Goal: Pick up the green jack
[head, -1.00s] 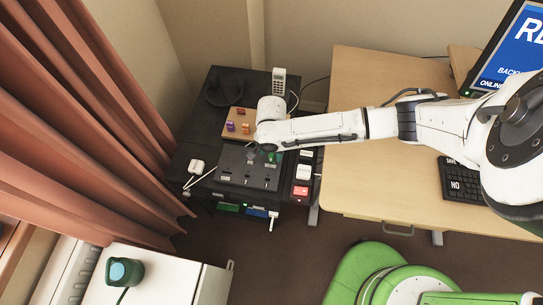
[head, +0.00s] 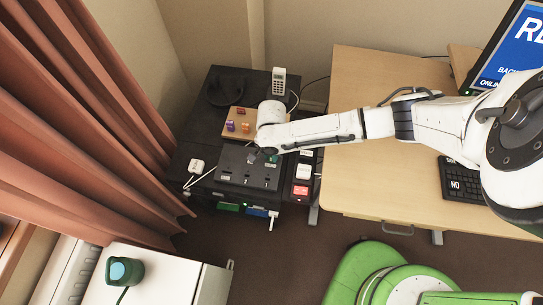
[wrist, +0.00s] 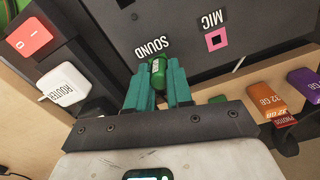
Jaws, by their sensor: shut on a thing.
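The green jack (wrist: 157,74) shows in the wrist view as a small green plug with lettering on it. It sits between the teal fingertips of my gripper (wrist: 158,85), which is shut on it. The jack is over or against the dark panel (wrist: 250,22), beside the white SOUND lettering; I cannot tell whether it touches the panel. The hole under it is hidden. In the head view my gripper (head: 258,153) is above the dark panel (head: 236,175), and the jack is too small to tell apart there.
A pink-rimmed MIC socket (wrist: 213,41) is on the panel. A white ROUTER plug (wrist: 63,85) and a red switch (wrist: 28,37) are at the left. Purple (wrist: 305,82) and orange (wrist: 280,97) sticks stand at the right. A white handset (head: 279,80) stands behind.

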